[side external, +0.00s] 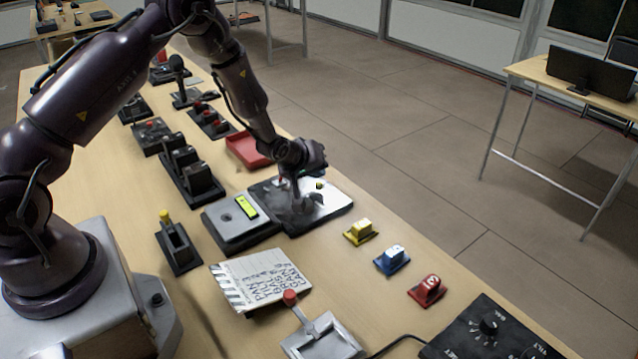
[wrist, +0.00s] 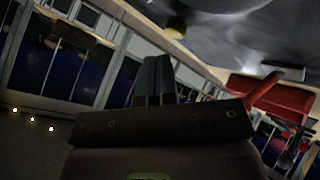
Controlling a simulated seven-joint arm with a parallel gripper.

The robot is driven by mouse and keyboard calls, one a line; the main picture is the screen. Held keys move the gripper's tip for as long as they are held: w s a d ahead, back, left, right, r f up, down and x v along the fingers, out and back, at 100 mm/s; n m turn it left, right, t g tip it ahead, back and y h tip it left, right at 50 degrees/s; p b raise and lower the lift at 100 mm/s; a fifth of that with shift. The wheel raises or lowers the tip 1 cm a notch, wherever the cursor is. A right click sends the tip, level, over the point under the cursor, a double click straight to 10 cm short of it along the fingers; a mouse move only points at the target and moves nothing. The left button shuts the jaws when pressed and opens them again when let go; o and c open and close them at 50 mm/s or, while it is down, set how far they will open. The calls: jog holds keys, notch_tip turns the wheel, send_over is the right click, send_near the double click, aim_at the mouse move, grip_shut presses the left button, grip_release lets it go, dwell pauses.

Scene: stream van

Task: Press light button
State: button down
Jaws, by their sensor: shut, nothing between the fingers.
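My gripper (side external: 300,203) is shut and empty, pointing down low over a black-and-white panel (side external: 332,198). I cannot tell if the fingertips touch it. The closed fingers (wrist: 157,80) show in the wrist view. A small yellow knob (side external: 320,185) is on the panel just right of the gripper; a yellow round thing (wrist: 175,27) shows in the wrist view. A grey box (side external: 226,221) with a yellow-green display (side external: 247,207) and a round dark button is left of the panel. No light button label is readable, so I cannot tell which one it is.
A red tray (side external: 246,151) lies behind the panel. Yellow (side external: 358,231), blue (side external: 392,259) and red (side external: 427,290) switches stand in front right. A clapperboard (side external: 262,281), a red-topped lever (side external: 290,298) and a yellow-topped lever (side external: 165,217) occupy the near table.

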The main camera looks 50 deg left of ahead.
aim_at(317, 183)
jog(key=shift+r, duration=2.5)
